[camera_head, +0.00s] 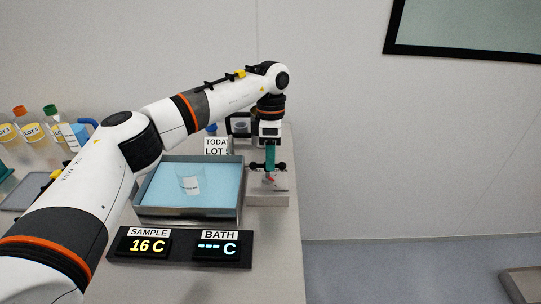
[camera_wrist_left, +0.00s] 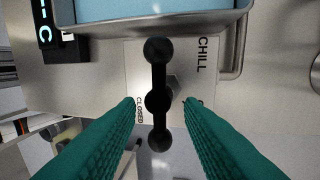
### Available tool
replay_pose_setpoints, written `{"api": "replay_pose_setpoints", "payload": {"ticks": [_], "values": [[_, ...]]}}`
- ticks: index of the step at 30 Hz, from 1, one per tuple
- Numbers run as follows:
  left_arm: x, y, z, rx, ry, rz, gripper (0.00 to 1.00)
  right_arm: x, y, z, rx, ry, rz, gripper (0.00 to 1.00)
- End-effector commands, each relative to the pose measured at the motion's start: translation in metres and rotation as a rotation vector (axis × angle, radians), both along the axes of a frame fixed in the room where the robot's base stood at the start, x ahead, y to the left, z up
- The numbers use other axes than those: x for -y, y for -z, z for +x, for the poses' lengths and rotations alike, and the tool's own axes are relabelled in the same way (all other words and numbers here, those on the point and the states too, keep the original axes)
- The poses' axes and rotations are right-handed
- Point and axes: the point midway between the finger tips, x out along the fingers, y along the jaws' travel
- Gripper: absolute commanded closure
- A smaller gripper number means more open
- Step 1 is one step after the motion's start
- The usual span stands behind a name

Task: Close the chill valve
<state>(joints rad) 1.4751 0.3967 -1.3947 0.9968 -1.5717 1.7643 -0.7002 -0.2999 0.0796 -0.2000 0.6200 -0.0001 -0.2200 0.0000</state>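The chill valve's black bar handle (camera_wrist_left: 158,100) has round knobs and runs up and down in the left wrist view, in front of a plate (camera_wrist_left: 135,60) marked CHILL and CLOSED. In the head view the handle (camera_head: 254,165) lies crosswise above a pale block (camera_head: 266,199) at the bath's right side. My left gripper (camera_head: 270,168) points down at the handle. In the left wrist view its green fingers (camera_wrist_left: 160,103) are open, one on each side of the bar, with gaps visible. My right gripper is in neither view.
A metal tray bath (camera_head: 238,206) of blue liquid holds a clear labelled beaker (camera_head: 189,182). In front, a display (camera_head: 180,247) reads SAMPLE 16 C and BATH with dashes. Capped bottles (camera_head: 29,130) stand at the left. The table's right edge is close to the valve block.

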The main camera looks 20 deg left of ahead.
Motion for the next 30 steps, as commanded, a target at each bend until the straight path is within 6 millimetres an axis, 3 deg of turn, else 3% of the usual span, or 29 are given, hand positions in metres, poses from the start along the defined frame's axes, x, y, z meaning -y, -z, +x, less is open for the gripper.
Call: {"api": "replay_pose_setpoints", "payload": {"ticks": [8, 21, 30], "values": [[0.000, -0.006, 0.002, 0.000, -0.002, 0.000, 0.66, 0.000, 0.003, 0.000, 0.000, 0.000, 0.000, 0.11], [-0.004, -0.091, 0.018, 0.001, -0.002, 0.000, 0.66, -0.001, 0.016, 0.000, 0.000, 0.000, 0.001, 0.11], [-0.006, -0.117, 0.022, -0.001, -0.001, 0.001, 0.66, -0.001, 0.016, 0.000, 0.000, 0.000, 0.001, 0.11]]}}
